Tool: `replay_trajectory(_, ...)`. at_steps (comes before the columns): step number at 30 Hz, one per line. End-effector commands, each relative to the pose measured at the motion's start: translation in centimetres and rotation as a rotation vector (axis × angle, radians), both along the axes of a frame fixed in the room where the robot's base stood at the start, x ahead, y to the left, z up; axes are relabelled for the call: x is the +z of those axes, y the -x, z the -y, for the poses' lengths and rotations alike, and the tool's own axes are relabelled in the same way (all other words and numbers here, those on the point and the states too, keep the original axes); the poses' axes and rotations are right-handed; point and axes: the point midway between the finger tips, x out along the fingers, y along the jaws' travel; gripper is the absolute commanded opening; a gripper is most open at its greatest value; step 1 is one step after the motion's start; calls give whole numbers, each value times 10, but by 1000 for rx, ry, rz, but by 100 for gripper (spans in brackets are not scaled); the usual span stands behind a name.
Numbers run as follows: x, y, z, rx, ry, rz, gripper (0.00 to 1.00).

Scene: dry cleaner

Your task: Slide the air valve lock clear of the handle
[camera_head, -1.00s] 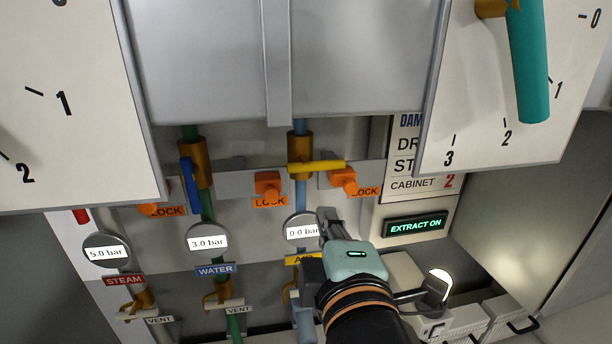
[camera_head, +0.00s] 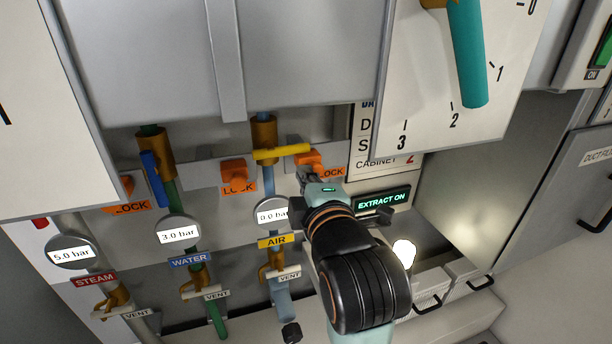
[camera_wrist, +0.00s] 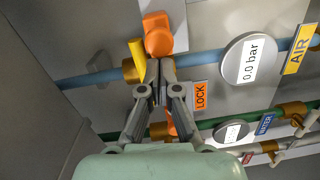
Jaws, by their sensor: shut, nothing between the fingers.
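The air valve's yellow handle (camera_head: 275,153) lies crosswise over the blue air pipe. The orange air valve lock (camera_head: 308,160) sits at the handle's right end, beside or against it. In the wrist view the lock (camera_wrist: 157,35) is at the top, with the yellow handle (camera_wrist: 137,60) just below and left of it. My gripper (camera_head: 306,180) is shut and empty. It is just below the lock in the head view. In the wrist view its fingertips (camera_wrist: 159,72) are close to the handle and lock; I cannot tell whether they touch. The gripper partly hides the panel below the lock.
The water lock (camera_head: 233,172) and blue water handle (camera_head: 153,180) are to the left. The 0.0 bar air gauge (camera_head: 272,212) is left of my gripper. A grey box (camera_head: 300,55) overhangs above, and a dial panel (camera_head: 470,60) juts out at upper right.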

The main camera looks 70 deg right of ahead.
Motion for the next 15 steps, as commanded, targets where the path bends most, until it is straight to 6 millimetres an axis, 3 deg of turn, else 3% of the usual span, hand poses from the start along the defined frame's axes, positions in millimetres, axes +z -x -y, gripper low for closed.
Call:
replay_trajectory(10,2,41,35,-5,-1,-1,0)
replay_trajectory(15,0,51,43,-2,0,0,0)
